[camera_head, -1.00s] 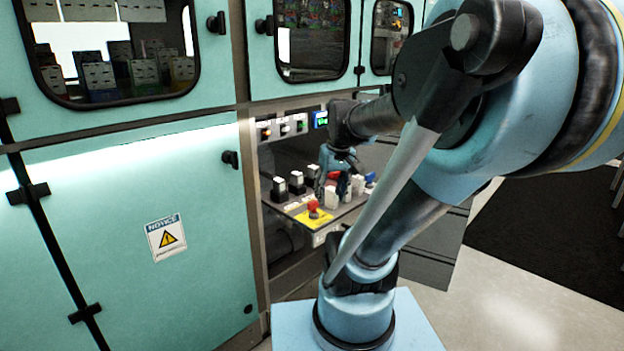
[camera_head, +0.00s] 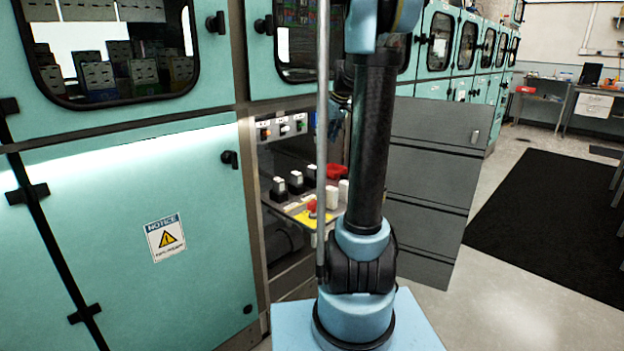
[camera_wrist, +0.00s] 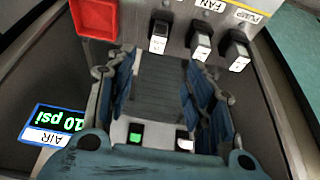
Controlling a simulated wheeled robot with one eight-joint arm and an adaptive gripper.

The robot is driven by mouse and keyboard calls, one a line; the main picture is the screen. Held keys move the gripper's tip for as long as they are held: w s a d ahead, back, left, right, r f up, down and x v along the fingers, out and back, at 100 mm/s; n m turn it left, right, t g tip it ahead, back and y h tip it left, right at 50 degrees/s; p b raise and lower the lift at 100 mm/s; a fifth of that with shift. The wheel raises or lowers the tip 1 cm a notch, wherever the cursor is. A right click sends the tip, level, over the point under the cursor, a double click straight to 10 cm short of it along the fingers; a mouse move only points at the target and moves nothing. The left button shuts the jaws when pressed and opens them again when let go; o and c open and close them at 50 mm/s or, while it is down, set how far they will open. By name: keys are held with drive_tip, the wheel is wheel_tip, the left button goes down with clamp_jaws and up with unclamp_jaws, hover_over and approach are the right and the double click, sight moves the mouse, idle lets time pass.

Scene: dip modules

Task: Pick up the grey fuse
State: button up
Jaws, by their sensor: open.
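I cannot make out a thing that is clearly the grey fuse. In the head view, two pale upright pieces, a nearer one (camera_head: 332,197) and a farther one (camera_head: 343,190), stand at the right of the shelf; I cannot tell whether either is a fuse. My gripper (camera_wrist: 160,78) is open and empty in the wrist view, its two blue fingers apart, with a plain dark grey surface showing between them.
Black modules with white fronts (camera_wrist: 201,45) line the shelf, labelled FAN and PUMP. A red part (camera_wrist: 97,17) is at upper left, an AIR display (camera_wrist: 55,122) at lower left. The shelf also has a red knob on a yellow plate (camera_head: 312,214).

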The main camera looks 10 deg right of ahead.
sight(313, 167)
drive_tip(key=x, duration=1.2)
drive_tip(key=shift+w, duration=0.25)
drive_tip(key=shift+x, duration=2.7)
drive_tip(key=shift+w+a, duration=0.1)
drive_tip(key=shift+a, duration=0.05)
drive_tip(key=shift+r, duration=0.1)
clamp_jaws()
